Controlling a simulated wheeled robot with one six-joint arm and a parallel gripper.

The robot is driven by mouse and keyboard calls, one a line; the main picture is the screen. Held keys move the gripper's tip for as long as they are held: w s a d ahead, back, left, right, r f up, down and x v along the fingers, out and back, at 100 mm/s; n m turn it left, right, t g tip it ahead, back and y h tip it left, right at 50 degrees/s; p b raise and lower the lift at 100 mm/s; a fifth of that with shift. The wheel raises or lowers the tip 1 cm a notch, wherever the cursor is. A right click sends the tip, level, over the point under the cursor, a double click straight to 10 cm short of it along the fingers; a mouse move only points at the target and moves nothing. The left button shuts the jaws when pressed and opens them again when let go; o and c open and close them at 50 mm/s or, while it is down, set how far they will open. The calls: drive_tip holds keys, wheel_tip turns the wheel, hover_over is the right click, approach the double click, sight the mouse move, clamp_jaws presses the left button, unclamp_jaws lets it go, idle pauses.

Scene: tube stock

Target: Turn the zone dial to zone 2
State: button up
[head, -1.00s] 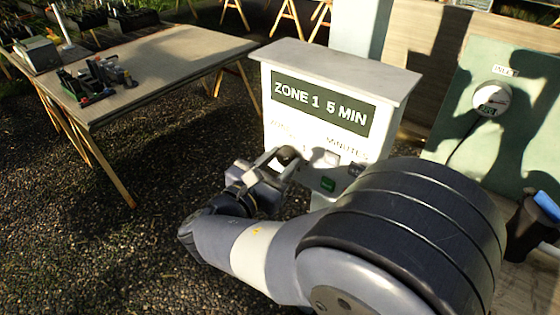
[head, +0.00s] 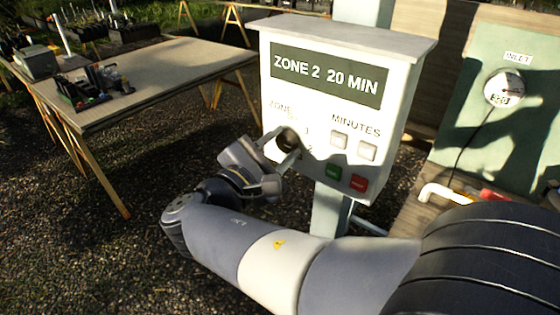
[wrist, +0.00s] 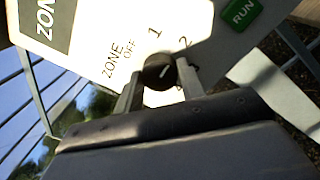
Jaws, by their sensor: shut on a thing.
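The white control box (head: 310,105) has a dark green display (head: 326,77) reading "ZONE 2 20 MIN". Its round black zone dial (wrist: 153,74) is on the lower left of the front face. The wrist view shows OFF, 1 and 2 around the dial; a pale mark on the dial points up and right, roughly toward the 2. My gripper (wrist: 159,73) is shut on the dial, one finger on each side. In the head view the fingers partly cover the dial (head: 287,139).
Two pale minutes buttons (head: 339,139), a green RUN button (head: 333,173) and a red button (head: 358,183) sit right of the dial. A wooden table (head: 150,80) stands at the left. A gauge (head: 503,88) is on the right panel.

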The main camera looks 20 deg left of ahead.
drive_tip(key=shift+f+m+b, duration=0.1)
drive_tip(key=shift+m+b, duration=1.05)
drive_tip(key=shift+m, duration=0.05)
drive_tip(key=o, duration=1)
drive_tip(key=v, duration=1)
drive_tip(key=shift+s+a+b, duration=0.15)
drive_tip(key=shift+s+b, duration=0.15)
drive_tip(key=shift+s, duration=0.1)
